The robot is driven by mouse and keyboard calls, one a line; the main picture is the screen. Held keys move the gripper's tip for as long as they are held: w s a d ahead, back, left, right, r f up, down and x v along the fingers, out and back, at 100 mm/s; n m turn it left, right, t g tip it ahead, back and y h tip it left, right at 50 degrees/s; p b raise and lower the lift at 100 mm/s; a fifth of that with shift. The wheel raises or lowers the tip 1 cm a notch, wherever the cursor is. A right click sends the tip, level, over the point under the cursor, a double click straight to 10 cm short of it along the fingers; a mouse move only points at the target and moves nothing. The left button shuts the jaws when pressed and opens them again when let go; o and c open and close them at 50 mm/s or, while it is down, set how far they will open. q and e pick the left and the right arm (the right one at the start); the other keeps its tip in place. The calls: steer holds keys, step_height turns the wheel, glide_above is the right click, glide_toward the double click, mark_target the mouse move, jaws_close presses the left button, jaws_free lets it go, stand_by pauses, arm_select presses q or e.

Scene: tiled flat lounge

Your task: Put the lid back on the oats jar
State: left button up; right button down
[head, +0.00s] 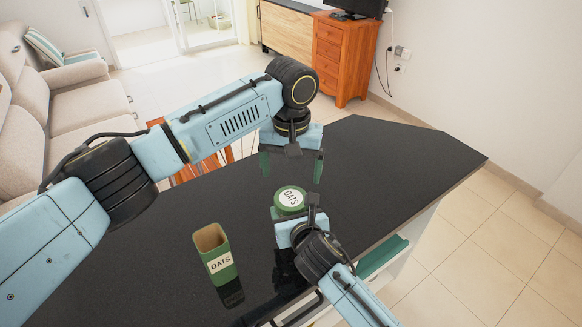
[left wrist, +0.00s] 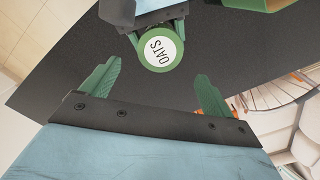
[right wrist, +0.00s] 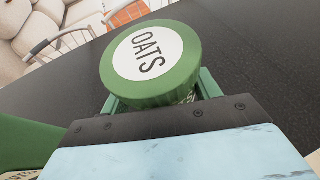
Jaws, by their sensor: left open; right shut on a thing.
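The lid (head: 290,198) is round and green with a white OATS disc on top. The lid fills the middle of the right wrist view (right wrist: 152,62). My left gripper (head: 291,167) is open and empty, beyond the lid.
The dark counter (head: 380,170) is clear on its right and far side. Orange-brown chairs (head: 200,168) stand behind its far edge, partly hidden by my left arm. A beige sofa (head: 75,88) and a wooden cabinet (head: 345,58) are farther off.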

mark_target(291, 198)
arm_select(q)
steer(key=shift+f, duration=0.1)
steer(key=shift+f, duration=3.95)
steer(key=c, duration=1)
steer(key=m, duration=0.3)
steer(key=o, duration=1.1)
steer(key=shift+s+d, duration=0.1)
